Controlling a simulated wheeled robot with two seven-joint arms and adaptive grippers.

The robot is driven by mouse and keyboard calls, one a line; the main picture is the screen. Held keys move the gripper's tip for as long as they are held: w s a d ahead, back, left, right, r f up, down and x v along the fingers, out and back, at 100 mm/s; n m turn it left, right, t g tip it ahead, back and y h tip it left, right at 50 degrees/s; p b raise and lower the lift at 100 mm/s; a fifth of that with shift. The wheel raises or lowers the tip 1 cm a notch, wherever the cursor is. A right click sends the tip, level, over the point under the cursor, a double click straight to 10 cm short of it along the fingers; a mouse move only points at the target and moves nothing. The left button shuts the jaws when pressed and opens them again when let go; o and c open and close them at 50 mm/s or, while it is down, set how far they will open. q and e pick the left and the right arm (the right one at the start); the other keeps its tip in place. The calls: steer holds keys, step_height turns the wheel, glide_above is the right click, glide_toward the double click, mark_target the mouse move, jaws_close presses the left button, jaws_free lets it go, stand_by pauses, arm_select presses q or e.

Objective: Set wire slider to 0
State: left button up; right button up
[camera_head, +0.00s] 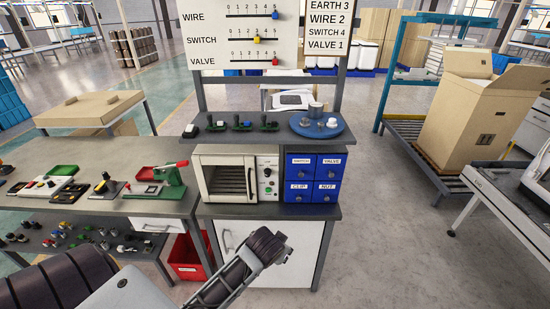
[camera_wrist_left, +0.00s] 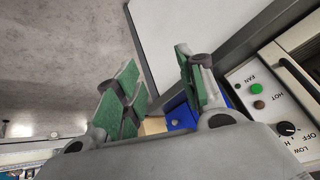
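The wire slider is the top row of the white board (camera_head: 215,45) in the head view. Its blue knob (camera_head: 275,15) sits at the right end of the scale, at 5; the 0 is at the left end. Below it are the yellow switch knob (camera_head: 257,40) near 3 and the red valve knob (camera_head: 275,61) near 5. My left gripper (camera_head: 280,250) is low, in front of the cabinet and well below the board. In the left wrist view its green-padded fingers (camera_wrist_left: 157,62) stand apart with nothing held between them. My right gripper is not in view.
The bench under the board holds an oven (camera_head: 224,180), blue drawers (camera_head: 313,177) and a blue round tray (camera_head: 321,135). A shelf edge with small dark parts (camera_head: 242,126) lies below the board. A side table (camera_head: 100,155) with tools is at left. A cardboard box (camera_head: 470,120) is at right.

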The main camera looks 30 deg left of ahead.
arm_select(q)
steer(key=w+a+r+n+t+y, duration=0.1)
steer(key=w+a+r+t+y, duration=0.15)
steer(key=w+r, duration=0.6)
steer(key=w+a+r+n+t+y, duration=0.1)
steer(key=w+a+r+t, duration=0.2)
steer(key=r, duration=1)
steer(key=w+a+r+n+t+y, duration=0.25)
steer(key=w+r, duration=0.35)
steer(key=r, duration=0.4)
steer(key=w+a+r+n+t+y, duration=0.1)
steer(key=a+r+t+y, duration=0.1)
steer(key=r, duration=1.1)
steer(key=w+a+r+n+t+y, duration=0.1)
steer(key=a+r+n+t+y, duration=0.1)
steer(key=r, duration=1.2)
steer(key=shift+a+r+t, duration=0.3)
steer(key=shift+a+t, duration=0.3)
steer(key=shift+a, duration=0.55)
steer(key=shift+w+y, duration=0.1)
steer(key=shift+y, duration=0.2)
